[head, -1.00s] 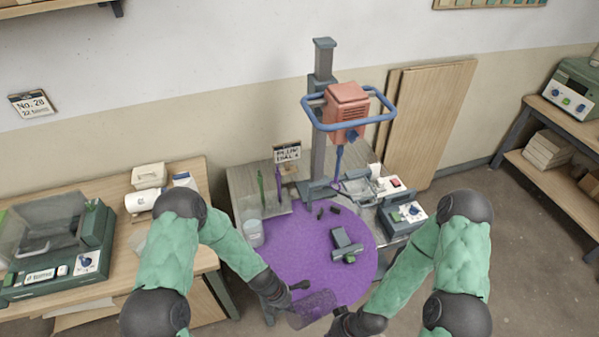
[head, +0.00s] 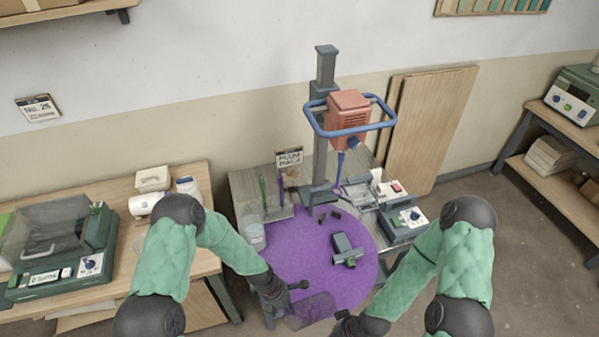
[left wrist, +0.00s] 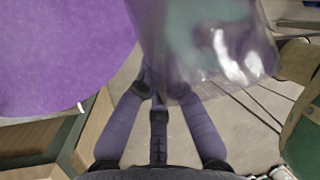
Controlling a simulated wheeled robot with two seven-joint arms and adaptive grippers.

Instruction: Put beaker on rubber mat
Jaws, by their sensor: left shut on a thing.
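A clear beaker (head: 316,308) is at the near edge of the round purple mat (head: 300,250) in the head view. My left gripper (head: 292,296) is shut on it. In the left wrist view the see-through beaker (left wrist: 215,45) is at the top, beyond the fingers (left wrist: 158,95), with floor seen below it. The purple mat (left wrist: 55,50) is at the upper left there, beside the beaker. My right gripper (head: 345,325) is at the bottom, right of the beaker; its jaws are not clear.
A clear vessel (head: 253,236) stands at the mat's left side. A grey and green device (head: 346,250) and small dark pieces lie on the mat. A stand with a red mixer (head: 347,112) rises behind. A control box (head: 404,220) is at the right.

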